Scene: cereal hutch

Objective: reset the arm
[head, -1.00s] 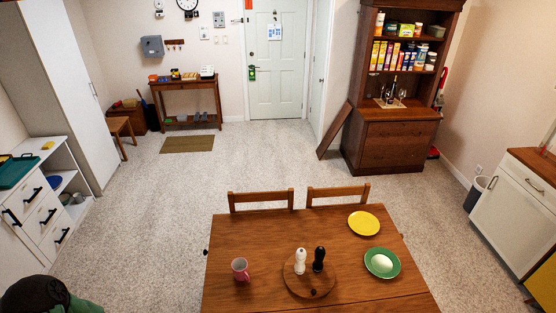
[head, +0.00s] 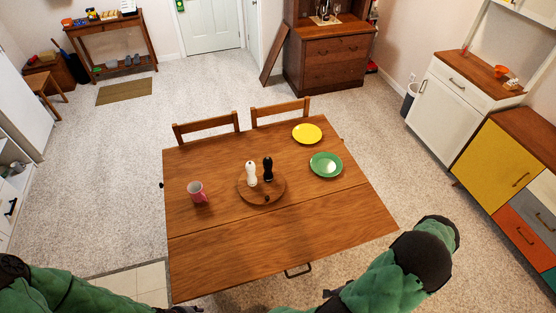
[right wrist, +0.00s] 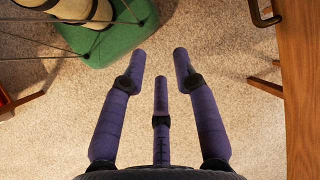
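My right arm (head: 395,275), in green padding with a black joint, comes in at the bottom right of the head view. Its gripper shows in the right wrist view (right wrist: 160,68) with three purple fingers spread apart and nothing between them, above the carpet. My left arm (head: 75,290) lies along the bottom left of the head view. Only a small dark part at its end shows at the bottom edge, so its fingers cannot be made out.
The wooden table (head: 270,235) is ahead, holding a pink mug (head: 197,191), shakers on a round board (head: 273,192), a yellow plate (head: 307,134) and a green plate (head: 326,165). Cabinets (head: 490,150) stand right. Carpet (head: 100,135) is clear on the left.

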